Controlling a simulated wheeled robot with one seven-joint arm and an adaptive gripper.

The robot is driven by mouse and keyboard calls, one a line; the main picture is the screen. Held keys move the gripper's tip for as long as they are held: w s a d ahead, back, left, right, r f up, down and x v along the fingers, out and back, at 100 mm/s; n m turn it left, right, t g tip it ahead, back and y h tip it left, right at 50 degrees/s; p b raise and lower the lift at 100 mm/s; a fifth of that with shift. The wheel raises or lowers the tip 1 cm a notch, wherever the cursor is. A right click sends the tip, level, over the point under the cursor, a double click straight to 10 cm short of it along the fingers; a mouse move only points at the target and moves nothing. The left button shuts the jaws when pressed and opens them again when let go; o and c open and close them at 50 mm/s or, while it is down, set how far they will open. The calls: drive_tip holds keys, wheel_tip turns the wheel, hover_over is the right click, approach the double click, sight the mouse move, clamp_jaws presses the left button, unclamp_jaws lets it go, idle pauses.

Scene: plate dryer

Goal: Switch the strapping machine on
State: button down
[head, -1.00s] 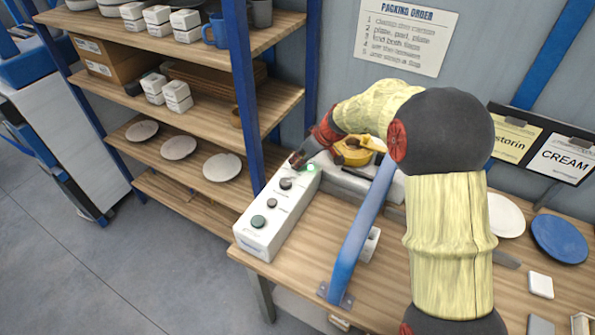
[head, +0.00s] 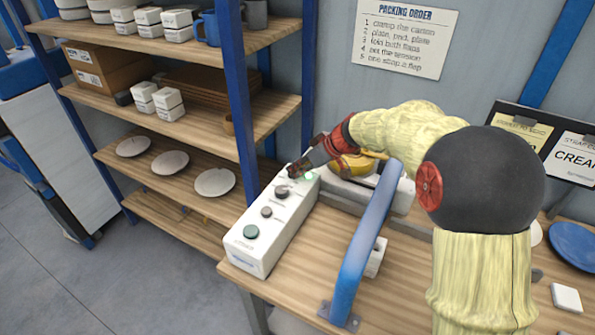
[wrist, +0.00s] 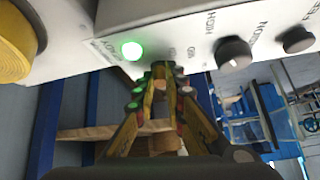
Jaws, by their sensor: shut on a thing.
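The strapping machine's long white control box (head: 262,248) stands at the left end of the table. It has a dark knob (head: 281,192), a smaller knob (head: 266,212) and a green button (head: 250,232) along its top. A green lamp (head: 309,176) glows at its far end, and the lamp also shows lit in the wrist view (wrist: 132,50). My gripper (head: 293,172) is at that far end, beside the lamp. In the wrist view, my gripper's fingertips (wrist: 162,70) are close together at the panel by an "ON" mark. They are shut on a small switch, mostly hidden between them.
A blue curved bar (head: 360,245) rises from the table just right of the box. A blue shelf post (head: 238,100) stands close to its left. Shelves with plates (head: 215,183) and white boxes are at the left. A yellow round part (wrist: 15,45) is near my gripper.

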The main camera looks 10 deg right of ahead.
drive_tip(key=c, duration=1.8)
unclamp_jaws()
drive_tip(key=shift+c, duration=0.2)
drive_tip(key=v, duration=1.2)
drive_tip(key=shift+s+f, duration=0.1)
drive_tip(key=shift+s, duration=0.05)
